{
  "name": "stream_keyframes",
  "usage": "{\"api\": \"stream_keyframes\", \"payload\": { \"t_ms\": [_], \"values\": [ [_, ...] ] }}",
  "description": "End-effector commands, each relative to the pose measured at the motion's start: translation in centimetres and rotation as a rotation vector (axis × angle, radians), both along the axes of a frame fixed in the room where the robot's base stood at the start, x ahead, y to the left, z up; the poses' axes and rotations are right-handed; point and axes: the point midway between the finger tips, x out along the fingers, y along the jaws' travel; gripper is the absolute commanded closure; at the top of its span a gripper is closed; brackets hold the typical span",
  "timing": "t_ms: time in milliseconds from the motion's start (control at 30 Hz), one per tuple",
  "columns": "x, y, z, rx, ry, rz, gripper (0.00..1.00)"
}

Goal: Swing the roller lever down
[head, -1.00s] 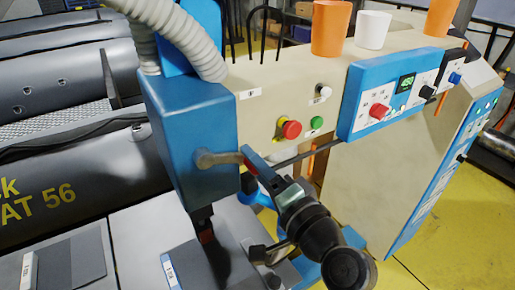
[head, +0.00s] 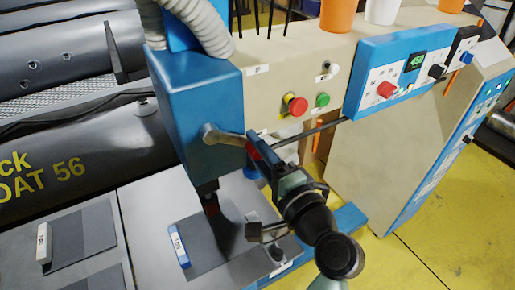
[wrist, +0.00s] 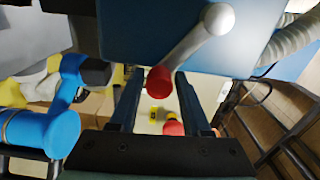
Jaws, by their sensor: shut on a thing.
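The roller lever (head: 226,137) is a short metal arm on the side of a blue box-shaped machine head (head: 195,110). In the head view it points right and slopes slightly down to its end. In the wrist view the grey lever (wrist: 192,42) ends in a red knob (wrist: 159,80) between my two dark fingers. My gripper (head: 256,151) is shut on the red knob; the fingers hide most of it in the head view. My gripper also shows in the wrist view (wrist: 159,88).
A beige console (head: 290,75) with a red emergency button (head: 297,106) and green button (head: 323,100) stands behind my gripper. A blue control panel (head: 400,72) is at right. A dark rod (head: 315,131) runs close behind the gripper. Dark inflatable tubes (head: 80,150) lie at left.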

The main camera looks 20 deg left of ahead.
Motion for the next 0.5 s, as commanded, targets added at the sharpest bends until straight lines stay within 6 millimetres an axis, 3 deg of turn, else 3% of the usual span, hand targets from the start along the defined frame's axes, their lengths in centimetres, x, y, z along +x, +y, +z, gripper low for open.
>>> {"api": "stream_keyframes", "payload": {
  "t_ms": [33, 67, 133, 500],
  "values": [
    [-0.22, 0.19, -0.94, -0.013, 0.015, 0.008, 1.0],
    [-0.22, 0.2, -0.94, -0.013, 0.015, 0.008, 0.49],
    [-0.23, 0.23, -0.93, -0.012, 0.015, 0.01, 0.36],
    [-0.22, 0.28, -0.44, -0.007, 0.008, 0.011, 0.33]
  ]
}}
